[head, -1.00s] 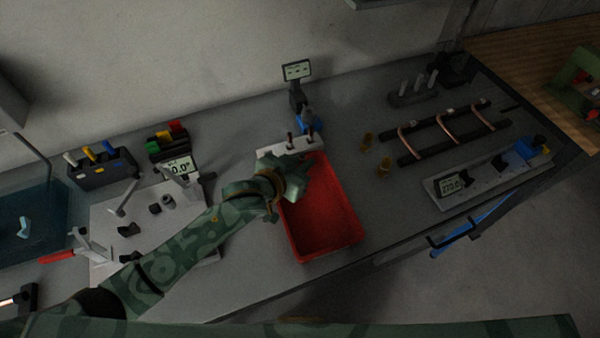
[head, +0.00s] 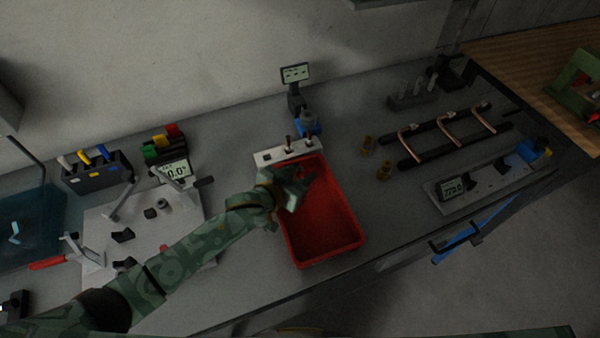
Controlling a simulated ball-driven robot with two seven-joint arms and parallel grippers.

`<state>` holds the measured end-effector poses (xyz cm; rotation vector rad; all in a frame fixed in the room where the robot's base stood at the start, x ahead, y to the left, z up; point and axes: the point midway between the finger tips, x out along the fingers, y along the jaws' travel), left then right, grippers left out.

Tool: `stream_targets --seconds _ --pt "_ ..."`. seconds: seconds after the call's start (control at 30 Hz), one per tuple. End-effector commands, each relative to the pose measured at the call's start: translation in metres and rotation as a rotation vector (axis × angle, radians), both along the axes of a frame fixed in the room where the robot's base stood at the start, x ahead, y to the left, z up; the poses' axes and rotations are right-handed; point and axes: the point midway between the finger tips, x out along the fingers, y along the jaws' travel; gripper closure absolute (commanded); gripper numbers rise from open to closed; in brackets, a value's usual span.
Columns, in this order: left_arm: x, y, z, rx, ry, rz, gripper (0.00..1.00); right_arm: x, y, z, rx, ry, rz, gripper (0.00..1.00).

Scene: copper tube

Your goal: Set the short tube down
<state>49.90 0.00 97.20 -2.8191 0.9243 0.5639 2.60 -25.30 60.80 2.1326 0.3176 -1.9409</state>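My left gripper (head: 300,180) is over the upper left part of the red tray (head: 335,252), coming in from the left. Its fingers are small and dark in the head view, and I cannot tell whether they are open or shut. I cannot make out a short tube in or under it; the hand may hide it. Bent copper tubes (head: 453,134) lie across a black rack at the right. My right gripper is not in view.
A grey fixture plate (head: 150,238) with clamps is at the left. A white block with two pegs (head: 268,156) stands behind the tray. A long grey measuring fixture (head: 487,184) lies at the front right.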

Motion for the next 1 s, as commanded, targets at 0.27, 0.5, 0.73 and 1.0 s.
stream_targets --seconds 0.27,0.5,0.73,1.0 --pt "-0.001 0.001 0.005 0.0 -0.001 0.0 0.65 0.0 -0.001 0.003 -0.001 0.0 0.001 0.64" --pt "-0.036 0.027 0.023 0.001 0.0 0.0 0.65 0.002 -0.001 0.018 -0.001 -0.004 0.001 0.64" --pt "-0.074 0.054 0.042 0.001 0.001 0.0 0.65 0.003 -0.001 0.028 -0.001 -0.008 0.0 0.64" --pt "-0.09 0.066 0.05 -0.001 -0.001 0.0 0.65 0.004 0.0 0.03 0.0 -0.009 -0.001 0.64"
